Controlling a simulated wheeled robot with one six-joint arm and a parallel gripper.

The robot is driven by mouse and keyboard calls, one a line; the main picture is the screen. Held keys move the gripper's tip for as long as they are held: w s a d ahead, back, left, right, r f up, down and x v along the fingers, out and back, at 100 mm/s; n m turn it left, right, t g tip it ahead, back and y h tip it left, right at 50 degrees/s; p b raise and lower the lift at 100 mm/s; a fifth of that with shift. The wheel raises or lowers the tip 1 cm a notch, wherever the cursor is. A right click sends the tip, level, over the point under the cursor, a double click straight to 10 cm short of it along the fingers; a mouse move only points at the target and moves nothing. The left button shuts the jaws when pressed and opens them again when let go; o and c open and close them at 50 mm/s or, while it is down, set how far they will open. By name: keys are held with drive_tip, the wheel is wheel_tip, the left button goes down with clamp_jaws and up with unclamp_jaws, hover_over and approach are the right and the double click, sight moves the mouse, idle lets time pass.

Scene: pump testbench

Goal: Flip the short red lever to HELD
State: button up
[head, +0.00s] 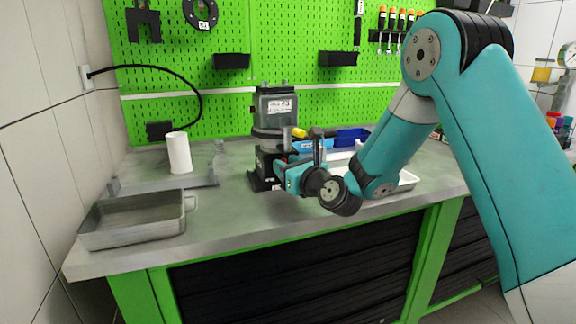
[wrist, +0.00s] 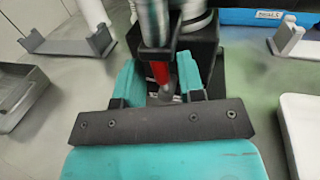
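The short red lever (wrist: 160,73) shows in the wrist view, pointing toward me from the dark pump base (wrist: 203,55). My gripper (wrist: 158,85) has its two teal fingers apart, one on each side of the lever; I cannot tell whether either touches it. In the head view my gripper (head: 283,174) is at the front right of the pump (head: 274,115), low by its black base, and the lever there is too small or hidden to make out. The HELD marking is not readable in either view.
A metal tray (head: 132,220) lies at the bench's front left. A white cylinder (head: 179,153) stands behind it by a grey bracket (head: 165,187). A white tray (head: 408,180) and a blue bin (head: 352,137) are to the right of the pump. The front middle of the bench is clear.

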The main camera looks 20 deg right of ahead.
clamp_jaws()
drive_tip(key=shift+d, duration=0.15)
drive_tip(key=m, duration=0.2)
drive_tip(key=d+m, duration=0.1)
drive_tip(key=shift+d+f+m+t, duration=0.1)
drive_tip(key=shift+f+m+t, duration=0.2)
drive_tip(key=shift+t, duration=0.1)
drive_tip(key=shift+d+f+m+t+b, duration=0.1)
drive_tip(key=shift+d+m+t+b, duration=0.2)
drive_tip(key=shift+m, duration=0.65)
drive_tip(key=shift+d+f+m+t+b, duration=0.1)
drive_tip(key=shift+d+m+t+b, duration=0.15)
drive_tip(key=shift+m, duration=0.7)
drive_tip(key=shift+o, duration=1.1)
unclamp_jaws()
